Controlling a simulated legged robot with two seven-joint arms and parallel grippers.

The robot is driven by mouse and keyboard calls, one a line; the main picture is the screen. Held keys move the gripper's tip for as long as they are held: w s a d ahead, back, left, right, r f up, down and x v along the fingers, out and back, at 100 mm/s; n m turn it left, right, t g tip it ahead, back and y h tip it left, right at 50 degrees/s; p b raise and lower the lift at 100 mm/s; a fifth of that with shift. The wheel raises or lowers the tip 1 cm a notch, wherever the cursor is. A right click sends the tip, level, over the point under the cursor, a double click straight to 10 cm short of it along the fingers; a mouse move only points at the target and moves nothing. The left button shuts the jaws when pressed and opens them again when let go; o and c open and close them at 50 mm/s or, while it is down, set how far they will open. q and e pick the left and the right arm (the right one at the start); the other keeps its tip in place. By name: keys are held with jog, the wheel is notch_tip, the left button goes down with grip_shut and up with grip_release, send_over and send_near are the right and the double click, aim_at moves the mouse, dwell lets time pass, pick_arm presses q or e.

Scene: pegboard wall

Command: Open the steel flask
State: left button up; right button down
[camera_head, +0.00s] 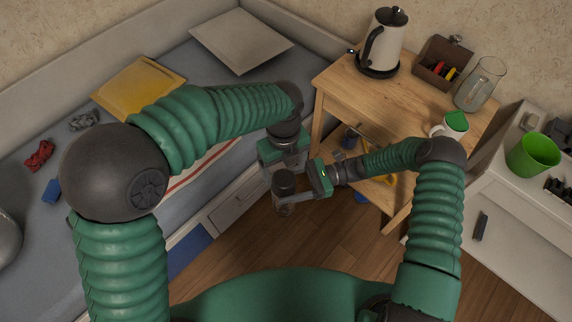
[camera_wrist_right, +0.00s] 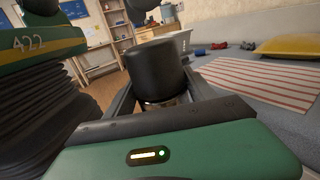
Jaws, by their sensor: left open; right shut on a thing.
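The steel flask (camera_head: 284,208) has a dark cap (camera_head: 284,182) and is held upright over the floor beside the bed. My right gripper (camera_head: 290,196) is shut around it. In the right wrist view the black cap (camera_wrist_right: 158,68) stands between the fingers, with a thin strip of bright metal (camera_wrist_right: 165,102) below it; the rest of the body is hidden there. My left gripper (camera_head: 282,162) points down, open, just behind the flask's cap in the head view. Its fingertips are partly hidden, and I cannot tell whether they touch the cap.
A wooden side table (camera_head: 345,82) holds a kettle (camera_head: 383,42), a box (camera_head: 441,62), a glass jug (camera_head: 480,84) and a mug (camera_head: 451,125). A white cabinet with a green cup (camera_head: 533,154) stands at right. The bed (camera_head: 195,75) is at left. Floor (camera_head: 320,245) below is clear.

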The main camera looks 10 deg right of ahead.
aim_at(286, 177)
pick_arm(q)
jog(key=shift+d+f+m, duration=0.15)
jog(key=shift+d+m, duration=0.1)
jog(key=shift+m, duration=0.15)
notch_tip(286, 177, down, 8)
jog(key=shift+r, duration=0.2)
